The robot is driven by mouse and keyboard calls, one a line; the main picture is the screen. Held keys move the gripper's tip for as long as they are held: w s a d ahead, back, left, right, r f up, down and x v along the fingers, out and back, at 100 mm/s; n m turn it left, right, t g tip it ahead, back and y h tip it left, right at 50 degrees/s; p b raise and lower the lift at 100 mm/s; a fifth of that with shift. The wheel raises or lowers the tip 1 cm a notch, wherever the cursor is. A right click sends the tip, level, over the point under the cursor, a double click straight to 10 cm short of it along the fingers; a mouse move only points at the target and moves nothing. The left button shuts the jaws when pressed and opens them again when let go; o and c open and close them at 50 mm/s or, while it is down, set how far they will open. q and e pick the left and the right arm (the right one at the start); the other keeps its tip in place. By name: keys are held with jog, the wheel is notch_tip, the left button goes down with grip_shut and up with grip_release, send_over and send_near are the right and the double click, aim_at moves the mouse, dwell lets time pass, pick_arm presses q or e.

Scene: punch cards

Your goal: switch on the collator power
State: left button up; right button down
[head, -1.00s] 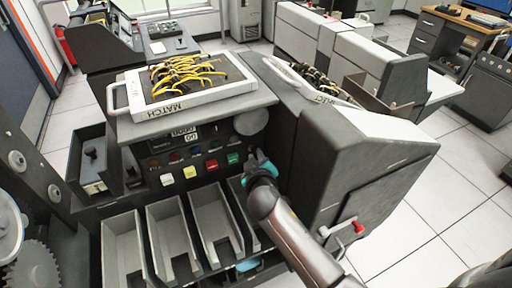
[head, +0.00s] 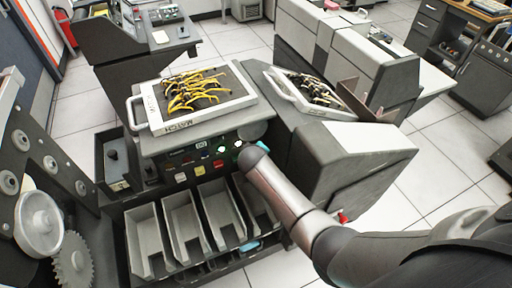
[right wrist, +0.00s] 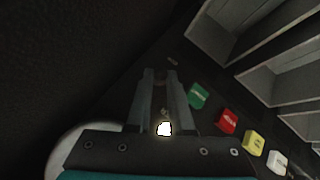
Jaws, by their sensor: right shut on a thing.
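The collator (head: 265,112) stands in the middle of the head view, with a dark control panel above its card pockets. My right gripper (right wrist: 162,78) is at the panel, beside the green button (right wrist: 197,95). Its fingers are shut on a small switch (right wrist: 165,112), mostly hidden between them. A bright white spot (right wrist: 164,129) shows between the finger bases. In the head view my wrist hides the fingertips and the switch. My left gripper is not in view.
Red (right wrist: 228,121), yellow (right wrist: 254,143) and white (right wrist: 277,163) buttons line up past the green one. Card pockets (head: 182,225) sit below the panel. Trays marked MATCH (head: 180,128) lie on top. A geared machine (head: 72,262) stands at left.

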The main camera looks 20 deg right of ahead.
jog(key=shift+w+r+g+p, duration=0.2)
jog(key=shift+r+g+p, duration=0.05)
jog(key=shift+g+p, duration=0.35)
jog(key=c, duration=0.8)
grip_release()
jog(key=shift+c, duration=0.2)
jog(key=p+v, duration=0.4)
jog(key=v, duration=1.1)
